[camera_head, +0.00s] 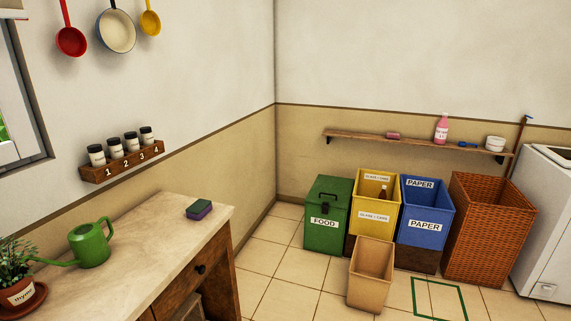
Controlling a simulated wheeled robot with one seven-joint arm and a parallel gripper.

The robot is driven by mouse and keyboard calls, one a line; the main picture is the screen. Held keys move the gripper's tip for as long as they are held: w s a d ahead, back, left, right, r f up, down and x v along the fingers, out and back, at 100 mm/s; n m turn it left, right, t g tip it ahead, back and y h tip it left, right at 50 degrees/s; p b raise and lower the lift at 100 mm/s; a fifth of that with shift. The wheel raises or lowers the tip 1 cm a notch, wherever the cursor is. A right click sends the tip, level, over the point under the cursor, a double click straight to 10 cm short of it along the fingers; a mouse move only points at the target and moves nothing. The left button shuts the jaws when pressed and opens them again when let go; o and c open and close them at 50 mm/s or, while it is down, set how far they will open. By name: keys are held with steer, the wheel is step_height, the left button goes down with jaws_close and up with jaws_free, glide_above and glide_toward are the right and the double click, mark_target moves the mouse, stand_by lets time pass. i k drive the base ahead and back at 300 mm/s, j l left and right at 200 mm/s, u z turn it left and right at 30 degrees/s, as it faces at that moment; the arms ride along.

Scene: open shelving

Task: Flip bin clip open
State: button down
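A green bin (326,237) labelled FOOD stands on the tiled floor near the corner, left of the yellow bin. Its green lid (329,188) is down, with a handle on top. A small dark clip (324,209) shows on the front, just above the FOOD label; it is too small to tell how it is set. My gripper is not in this view.
Beside it stand a yellow bin (371,228), a blue PAPER bin (425,239) and a wicker basket (488,240). A tan open bin (370,280) stands in front. A counter (150,255) fills the lower left. Floor (285,265) is clear before the green bin.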

mark_target(325, 206)
steer(key=i, duration=2.05)
steer(key=i+u, duration=0.1)
steer(key=i, duration=0.35)
steer(key=i+l+u, duration=0.15)
steer(key=i, duration=0.35)
steer(key=i+l+u, duration=0.1)
steer(key=i, duration=0.35)
steer(key=i+l+u, duration=0.15)
steer(key=i, duration=0.3)
